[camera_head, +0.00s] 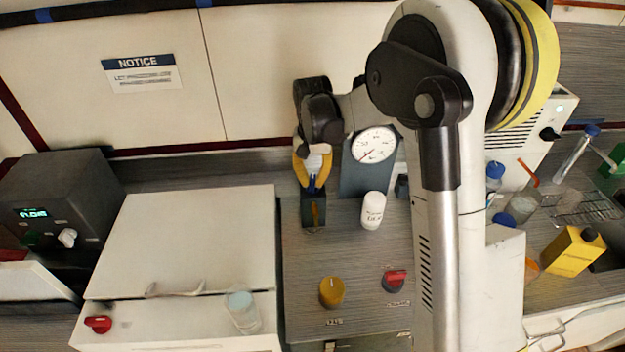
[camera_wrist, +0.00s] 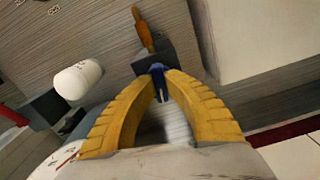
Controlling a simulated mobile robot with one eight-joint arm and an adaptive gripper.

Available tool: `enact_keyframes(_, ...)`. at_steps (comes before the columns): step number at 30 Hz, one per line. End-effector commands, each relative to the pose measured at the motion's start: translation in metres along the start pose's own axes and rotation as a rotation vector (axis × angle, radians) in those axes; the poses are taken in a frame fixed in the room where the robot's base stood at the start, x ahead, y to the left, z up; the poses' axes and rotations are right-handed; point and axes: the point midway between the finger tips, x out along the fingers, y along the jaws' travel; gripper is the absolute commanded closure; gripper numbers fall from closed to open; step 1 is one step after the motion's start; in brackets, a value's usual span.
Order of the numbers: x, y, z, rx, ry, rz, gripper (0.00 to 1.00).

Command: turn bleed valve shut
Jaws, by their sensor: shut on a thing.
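My gripper (camera_head: 313,184) has yellow fingers and is at the middle of the counter, left of the round gauge. Its fingertips are closed on a small blue piece, which shows between them in the wrist view (camera_wrist: 158,82). The blue piece is at a dark block (camera_head: 307,211) with an orange strip (camera_head: 316,213) on it; in the wrist view the orange part (camera_wrist: 142,30) extends beyond the block. I cannot tell for sure whether the blue piece is the bleed valve's handle. A yellow knob (camera_head: 332,292) and a red knob (camera_head: 396,277) sit nearer on the panel; their labels are too small to read.
A white bottle (camera_head: 372,211) stands right of the block, before the gauge (camera_head: 374,145). A white cabinet (camera_head: 190,235) with a clear cup (camera_head: 242,308) and another red knob (camera_head: 98,324) lies left. A yellow bottle (camera_head: 574,252) and labware stand right.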

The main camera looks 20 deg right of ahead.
Motion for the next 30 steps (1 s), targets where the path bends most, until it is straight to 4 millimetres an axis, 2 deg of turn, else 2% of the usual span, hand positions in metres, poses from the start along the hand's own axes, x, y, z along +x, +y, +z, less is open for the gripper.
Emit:
enact_keyframes(12,0.0004,0.0002,0.0003,-0.171,-0.001,0.000,1.00)
enact_keyframes(28,0.0004,0.0001,0.0003,-0.191,-0.001,0.000,1.00)
enact_keyframes(29,0.0004,0.0001,0.0003,-0.191,-0.001,0.000,0.78)
enact_keyframes(30,0.0003,0.0001,0.0003,-0.191,-0.001,0.000,0.66)
